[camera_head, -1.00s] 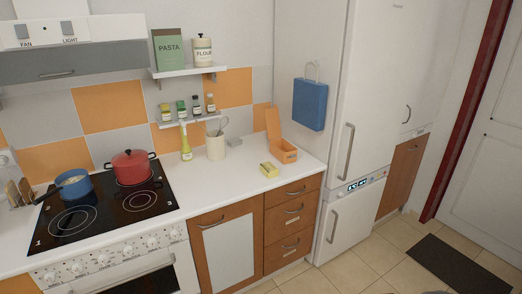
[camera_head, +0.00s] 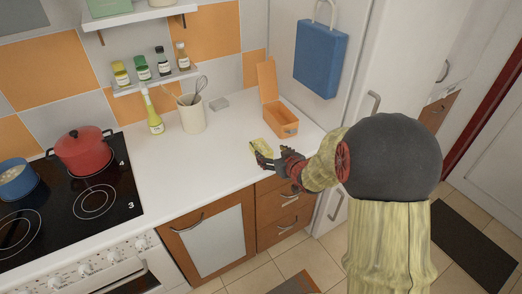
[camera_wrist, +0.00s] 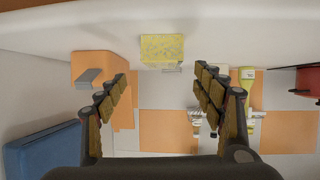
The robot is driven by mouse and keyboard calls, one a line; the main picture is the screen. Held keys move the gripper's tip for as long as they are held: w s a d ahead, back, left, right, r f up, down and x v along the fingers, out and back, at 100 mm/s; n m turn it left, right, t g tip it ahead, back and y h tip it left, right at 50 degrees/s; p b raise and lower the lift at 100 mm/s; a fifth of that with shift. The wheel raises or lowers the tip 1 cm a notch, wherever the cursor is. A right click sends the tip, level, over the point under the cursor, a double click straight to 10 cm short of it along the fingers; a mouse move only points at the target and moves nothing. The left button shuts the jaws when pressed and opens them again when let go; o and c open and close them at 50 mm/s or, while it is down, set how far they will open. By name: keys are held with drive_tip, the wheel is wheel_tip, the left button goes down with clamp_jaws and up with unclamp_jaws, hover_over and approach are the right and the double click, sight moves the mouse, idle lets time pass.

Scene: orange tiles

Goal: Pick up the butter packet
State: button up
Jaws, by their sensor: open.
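The butter packet (camera_head: 267,146) is a small yellow block on the white counter near its front edge, partly hidden by my gripper in the head view. In the wrist view, which is upside down, the butter packet (camera_wrist: 162,48) shows at the top middle, ahead of the fingertips and roughly centred between them. My gripper (camera_head: 266,161) is at the counter's front edge, close to the packet. In the wrist view my gripper (camera_wrist: 161,72) has its two fingers spread wide with nothing between them.
An open orange box (camera_head: 283,122) stands behind and right of the packet. A utensil crock (camera_head: 192,115) and an oil bottle (camera_head: 154,118) stand further left. A red pot (camera_head: 83,152) and a blue pan (camera_head: 17,180) are on the stove. The counter (camera_head: 205,155) left of the packet is clear.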

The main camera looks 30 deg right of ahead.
sight(263, 148)
drive_tip(key=shift+w+f+y, duration=0.4)
drive_tip(key=shift+w+f, duration=0.05)
drive_tip(key=shift+f, duration=0.35)
drive_tip(key=shift+w+f+t, duration=0.15)
drive_tip(key=shift+w+t, duration=0.1)
drive_tip(key=shift+t, duration=0.05)
drive_tip(key=b+x, duration=0.1)
drive_tip(key=x, duration=0.1)
drive_tip(key=b+x, duration=0.1)
drive_tip(key=x, duration=0.1)
drive_tip(key=b+x, duration=0.1)
drive_tip(key=x, duration=0.2)
drive_tip(key=shift+r, duration=0.3)
drive_tip(key=shift+c, duration=0.4)
drive_tip(key=shift+r, duration=0.1)
drive_tip(key=c, duration=1.4)
